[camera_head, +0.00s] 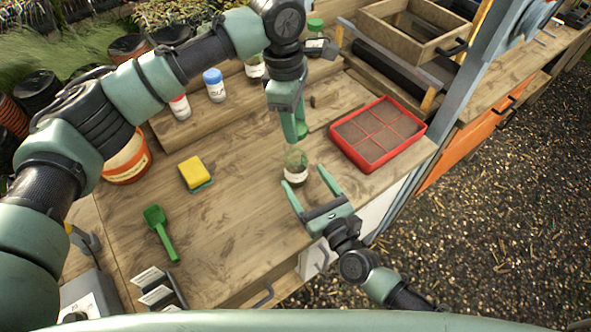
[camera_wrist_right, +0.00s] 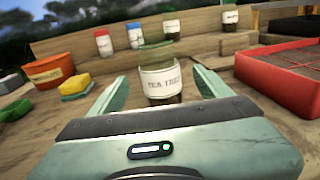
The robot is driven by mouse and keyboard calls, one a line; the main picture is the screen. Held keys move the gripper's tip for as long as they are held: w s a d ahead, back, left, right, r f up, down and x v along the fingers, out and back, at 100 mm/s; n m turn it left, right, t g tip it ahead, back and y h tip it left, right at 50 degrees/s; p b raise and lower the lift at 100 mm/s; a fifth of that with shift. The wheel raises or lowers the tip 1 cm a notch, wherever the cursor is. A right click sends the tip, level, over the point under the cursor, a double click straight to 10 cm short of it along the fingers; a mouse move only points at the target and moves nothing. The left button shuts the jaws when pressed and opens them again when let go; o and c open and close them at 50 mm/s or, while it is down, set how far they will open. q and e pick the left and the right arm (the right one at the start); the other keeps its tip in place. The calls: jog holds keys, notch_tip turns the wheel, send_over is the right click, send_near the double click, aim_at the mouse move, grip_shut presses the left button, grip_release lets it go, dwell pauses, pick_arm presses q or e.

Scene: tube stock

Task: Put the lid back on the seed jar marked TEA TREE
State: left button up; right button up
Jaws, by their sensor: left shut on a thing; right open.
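The glass jar marked TEA TREE (camera_wrist_right: 160,82) stands upright on the bench, with no lid visible on its top. It also shows in the head view (camera_head: 295,166). My right gripper (camera_head: 306,180) is open, low over the bench. Its fingers point at the jar, one to each side, with gaps visible in the right wrist view (camera_wrist_right: 160,92). My left gripper (camera_head: 292,122) points down above and slightly behind the jar. It is shut on a small green lid (camera_head: 301,131), partly hidden by the fingers.
A red tray (camera_head: 361,158) with soil sections lies close to the right. Behind stand a blue-lidded jar (camera_head: 214,88), a red-lidded jar (camera_head: 180,108) and a green-lidded jar (camera_head: 316,38). A sponge (camera_head: 192,172) and green scoop (camera_head: 160,232) lie left. The bench between is clear.

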aim_at(291, 159)
jog(key=x, duration=0.8)
jog(key=shift+w, duration=0.1)
grip_shut()
